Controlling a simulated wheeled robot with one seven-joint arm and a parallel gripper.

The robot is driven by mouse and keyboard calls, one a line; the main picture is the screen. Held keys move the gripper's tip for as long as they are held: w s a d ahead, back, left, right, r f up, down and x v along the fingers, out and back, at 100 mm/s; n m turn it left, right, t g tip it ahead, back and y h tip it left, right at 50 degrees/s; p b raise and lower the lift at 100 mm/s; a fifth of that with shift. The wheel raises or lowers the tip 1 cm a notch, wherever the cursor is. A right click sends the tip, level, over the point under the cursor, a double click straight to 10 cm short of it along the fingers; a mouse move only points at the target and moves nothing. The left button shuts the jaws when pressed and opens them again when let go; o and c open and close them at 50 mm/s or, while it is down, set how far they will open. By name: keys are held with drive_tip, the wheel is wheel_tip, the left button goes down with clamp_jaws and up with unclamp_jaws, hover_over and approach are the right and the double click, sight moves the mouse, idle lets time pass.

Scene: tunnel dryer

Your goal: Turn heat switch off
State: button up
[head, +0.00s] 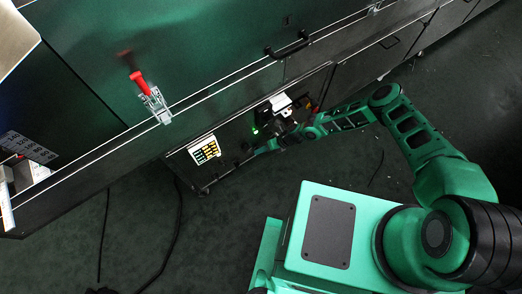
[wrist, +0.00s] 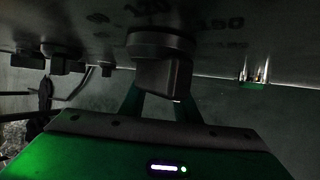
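A row of dark rotary switches sits on the machine's panel. The nearest switch (wrist: 163,72) is in the upper middle of the wrist view, with a round base and a block-shaped handle. I cannot tell from the blurred lettering whether it is the heat switch. My gripper (wrist: 160,108) is just below it in the wrist view, its two green fingers apart and partly hidden behind the handle. Contact is not clear. In the head view my gripper (head: 262,147) is at the panel's lower part, small and dark, and the switches are hard to make out.
Two smaller dark switches, one of them here (wrist: 64,62), are at the wrist view's left. A yellow-and-white label (head: 205,149) is on the panel. A red-handled clamp (head: 147,94) and a black handle (head: 288,46) are on the machine above. Dark cables (head: 178,225) lie on the floor.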

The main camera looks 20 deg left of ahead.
drive_tip(key=v, duration=1)
drive_tip(key=shift+d+r, duration=0.25)
drive_tip(key=shift+r, duration=0.05)
drive_tip(key=shift+w, duration=0.1)
